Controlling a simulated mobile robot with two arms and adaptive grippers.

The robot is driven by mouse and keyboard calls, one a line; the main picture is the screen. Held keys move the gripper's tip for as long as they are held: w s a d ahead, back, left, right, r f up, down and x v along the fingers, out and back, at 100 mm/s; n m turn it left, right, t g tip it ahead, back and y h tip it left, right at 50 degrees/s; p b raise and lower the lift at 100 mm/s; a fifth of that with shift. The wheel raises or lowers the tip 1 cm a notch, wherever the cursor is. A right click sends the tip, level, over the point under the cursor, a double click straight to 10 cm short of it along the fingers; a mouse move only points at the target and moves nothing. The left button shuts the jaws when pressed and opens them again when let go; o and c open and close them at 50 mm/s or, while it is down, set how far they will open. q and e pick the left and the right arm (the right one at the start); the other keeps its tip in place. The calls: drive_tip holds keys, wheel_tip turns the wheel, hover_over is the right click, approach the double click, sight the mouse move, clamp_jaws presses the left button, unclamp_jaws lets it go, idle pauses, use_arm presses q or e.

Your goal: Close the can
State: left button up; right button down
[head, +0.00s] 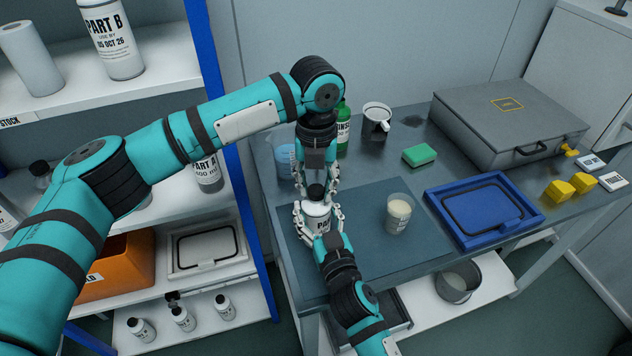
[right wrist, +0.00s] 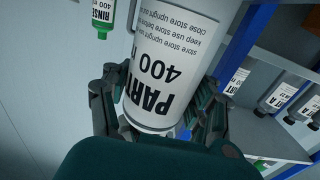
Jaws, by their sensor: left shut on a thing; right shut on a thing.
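The white can (head: 316,212) stands at the left part of the dark mat, its label starting "PART". My right gripper (head: 318,228) is shut around its body from the front. In the right wrist view the can (right wrist: 172,65) fills the middle, between the fingers of my right gripper (right wrist: 162,122), label upside down. A black cap (head: 316,191) is at the can's top, between the fingertips of my left gripper (head: 316,184), which points down from above and is shut on it. I cannot tell whether the cap sits on the can's neck or just above it.
A cup of pale liquid (head: 397,215) stands right of the can on the mat (head: 430,250). A green sponge (head: 419,155), blue tray (head: 435,205) and grey case (head: 510,115) lie to the right.

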use_arm(q)
drive_tip(key=m, duration=0.8)
drive_tip(key=o, duration=0.7)
drive_tip(key=shift+r, duration=2.3)
drive_tip(key=shift+c, duration=0.5)
